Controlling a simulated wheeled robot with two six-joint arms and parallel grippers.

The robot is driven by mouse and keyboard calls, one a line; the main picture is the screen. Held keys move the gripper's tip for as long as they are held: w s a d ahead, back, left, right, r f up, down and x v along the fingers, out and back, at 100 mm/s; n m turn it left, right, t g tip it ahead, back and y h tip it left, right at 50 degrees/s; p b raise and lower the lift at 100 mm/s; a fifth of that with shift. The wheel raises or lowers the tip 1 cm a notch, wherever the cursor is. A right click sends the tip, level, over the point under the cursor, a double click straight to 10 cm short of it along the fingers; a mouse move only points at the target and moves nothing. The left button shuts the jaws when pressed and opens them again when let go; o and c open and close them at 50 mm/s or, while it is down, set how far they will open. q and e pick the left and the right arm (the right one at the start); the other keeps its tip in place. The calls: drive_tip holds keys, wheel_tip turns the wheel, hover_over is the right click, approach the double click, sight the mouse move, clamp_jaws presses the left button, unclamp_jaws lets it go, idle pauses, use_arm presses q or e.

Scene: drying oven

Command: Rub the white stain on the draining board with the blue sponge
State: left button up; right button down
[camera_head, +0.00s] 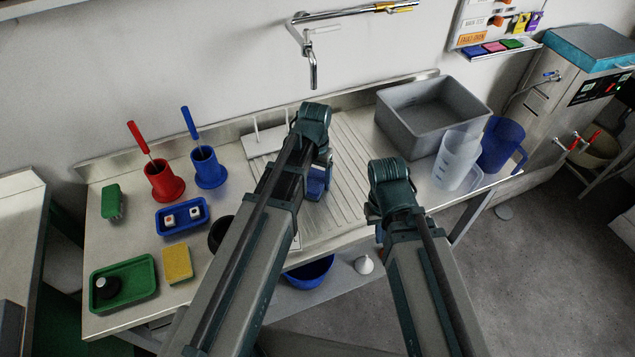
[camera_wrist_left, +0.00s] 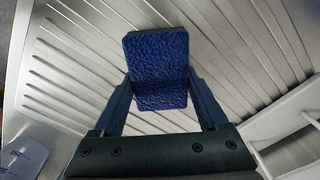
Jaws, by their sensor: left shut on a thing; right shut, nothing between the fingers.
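The blue sponge (camera_wrist_left: 158,62) is held between the two fingers of my left gripper (camera_wrist_left: 162,98) in the left wrist view. The ribbed metal draining board (camera_head: 350,168) lies beneath it, and its ridges fill much of the left wrist view (camera_wrist_left: 70,70). In the head view my left gripper (camera_head: 318,186) is over the draining board, partly hidden by its own arm. I cannot tell whether the sponge touches the board. I cannot make out the white stain in either view. My right gripper (camera_head: 377,228) is shut and empty near the board's front right, its fingertips mostly hidden.
A grey basin (camera_head: 395,120), a clear jug (camera_head: 455,160) and a blue jug (camera_head: 500,145) stand at the right. A white pegged rack (camera_head: 262,143) is behind my left arm. Red (camera_head: 165,183) and blue (camera_head: 208,170) brush holders, trays and a yellow sponge (camera_head: 178,264) are at the left.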

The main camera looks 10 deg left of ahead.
use_arm(q)
drive_tip(key=shift+w+a, duration=0.55)
drive_tip(key=shift+w, duration=0.2)
wheel_tip(320, 180, up, 6)
drive_tip(key=p, duration=0.6)
wheel_tip(320, 180, up, 3)
drive_tip(key=p, duration=0.3)
drive_tip(key=shift+f, duration=0.1)
idle(0.4)
